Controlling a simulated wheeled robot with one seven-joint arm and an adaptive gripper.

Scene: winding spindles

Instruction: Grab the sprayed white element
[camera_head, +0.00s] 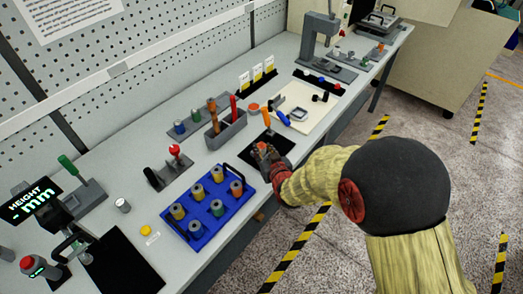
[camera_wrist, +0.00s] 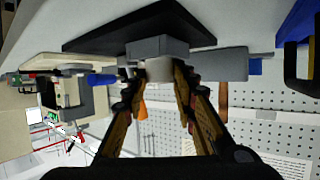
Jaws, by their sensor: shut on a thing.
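My gripper (camera_head: 266,152) is low over the workbench, at a small black mat (camera_head: 283,141) near the front edge. In the wrist view, which appears upside down, my gripper (camera_wrist: 163,72) is shut on a small off-white piece (camera_wrist: 158,70) between its fingertips. The piece is at a grey block (camera_wrist: 158,46) on the dark mat (camera_wrist: 105,30); I cannot tell whether it still touches the block. In the head view my gripper hides most of the piece, so its full shape and finish do not show.
A blue tray (camera_head: 210,238) with several spindles is left of my gripper. Behind stands a grey tool holder (camera_head: 224,134) with upright tools. A cream board (camera_head: 308,110) is to the right. A black mat (camera_head: 122,264) lies at the near left.

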